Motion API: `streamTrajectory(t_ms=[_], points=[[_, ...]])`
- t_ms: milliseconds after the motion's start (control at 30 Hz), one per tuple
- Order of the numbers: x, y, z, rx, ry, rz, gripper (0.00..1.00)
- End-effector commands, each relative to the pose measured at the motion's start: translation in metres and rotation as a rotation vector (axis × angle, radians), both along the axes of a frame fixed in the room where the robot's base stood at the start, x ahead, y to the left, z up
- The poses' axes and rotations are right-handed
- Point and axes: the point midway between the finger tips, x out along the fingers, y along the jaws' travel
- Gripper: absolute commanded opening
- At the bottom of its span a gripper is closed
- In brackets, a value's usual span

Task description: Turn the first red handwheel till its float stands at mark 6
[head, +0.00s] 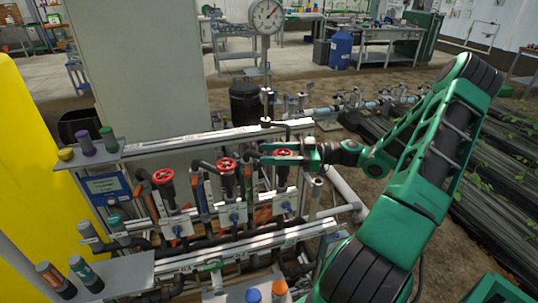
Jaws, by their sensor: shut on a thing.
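Three red handwheels stand in a row on the skid: a left one (163,176), a middle one (226,164) and a right one (284,153). My gripper (287,155) reaches in from the right and is shut on the right handwheel, its fingers hiding part of the rim. The left and middle handwheels are free of it. The picture does not show which wheel counts as the first. The floats and their marks are too small to read from here.
A round dial gauge (266,16) stands on a post behind the wheels. Capped bottles stand on the left shelves (130,274). White rails (215,133) and dark pipes crowd the skid. A yellow panel (35,150) borders the left, and a white pipe (345,190) runs at right.

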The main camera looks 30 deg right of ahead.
Motion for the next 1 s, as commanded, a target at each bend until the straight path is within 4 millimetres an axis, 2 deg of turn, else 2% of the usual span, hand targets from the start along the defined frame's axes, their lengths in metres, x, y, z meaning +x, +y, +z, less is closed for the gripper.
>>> streamTrajectory(t_ms=[200,500,533,600,1000], points=[[0.0038,-0.0033,0.0005,-0.001,-0.002,-0.094,0.25],[0.0044,-0.0052,0.0005,-0.002,-0.003,-0.106,0.25],[0.0044,-0.0052,0.0005,-0.002,-0.003,-0.106,0.52],[0.0042,-0.0051,0.0005,-0.002,-0.002,-0.105,0.66],[-0.0004,-0.0101,0.0000,-0.002,-0.001,-0.105,0.66]])
